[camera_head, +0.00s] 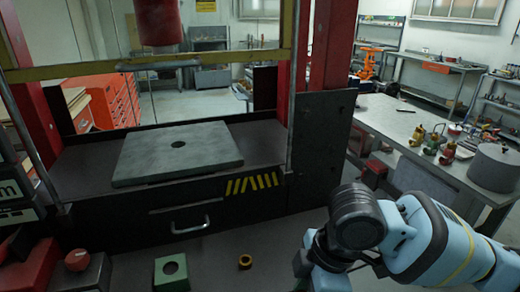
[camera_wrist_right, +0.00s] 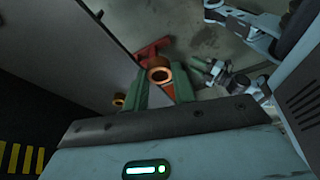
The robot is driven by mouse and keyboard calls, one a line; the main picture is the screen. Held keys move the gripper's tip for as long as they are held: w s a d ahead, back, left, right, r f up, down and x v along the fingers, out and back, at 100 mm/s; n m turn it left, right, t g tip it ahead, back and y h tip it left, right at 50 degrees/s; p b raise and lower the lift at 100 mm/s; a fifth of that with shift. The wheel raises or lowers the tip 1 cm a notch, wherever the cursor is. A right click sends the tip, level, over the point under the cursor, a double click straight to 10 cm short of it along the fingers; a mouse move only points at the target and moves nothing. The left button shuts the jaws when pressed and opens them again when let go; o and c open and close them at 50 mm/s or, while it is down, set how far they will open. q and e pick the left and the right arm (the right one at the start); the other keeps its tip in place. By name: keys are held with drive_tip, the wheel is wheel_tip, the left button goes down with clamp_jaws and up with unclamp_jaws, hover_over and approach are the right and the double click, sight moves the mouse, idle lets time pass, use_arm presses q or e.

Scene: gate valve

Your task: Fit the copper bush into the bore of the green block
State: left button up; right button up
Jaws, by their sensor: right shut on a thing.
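The green block (camera_head: 171,271) sits on the grey surface at the front in the head view, its round bore facing up. In the right wrist view, my right gripper (camera_wrist_right: 162,82) is shut on a copper bush (camera_wrist_right: 159,75), a ring with its hole visible between the two green fingers. The right gripper is not visible in the head view, where only my right arm shows. A second small copper ring (camera_head: 245,261) lies on the surface right of the block; a copper ring (camera_wrist_right: 118,100) also shows in the right wrist view. I cannot make out my left gripper.
A press with a grey plate (camera_head: 178,152) and a drawer stands behind the block. A red part (camera_head: 77,260) lies left of the block. A side bench (camera_head: 400,125) with several parts is at the right. The surface between block and ring is clear.

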drive_tip(key=w+d+f+m+t+h, duration=0.1)
drive_tip(key=w+d+m, duration=0.1)
drive_tip(key=d+m, duration=0.4)
drive_tip(key=w+d+f+m+t+h, duration=0.1)
drive_tip(key=d+f+m+t+h, duration=0.1)
drive_tip(key=d+m, duration=0.5)
drive_tip(key=shift+w+d+f+m, duration=0.15)
drive_tip(key=shift+w+m, duration=0.25)
drive_tip(key=shift+m, duration=2.3)
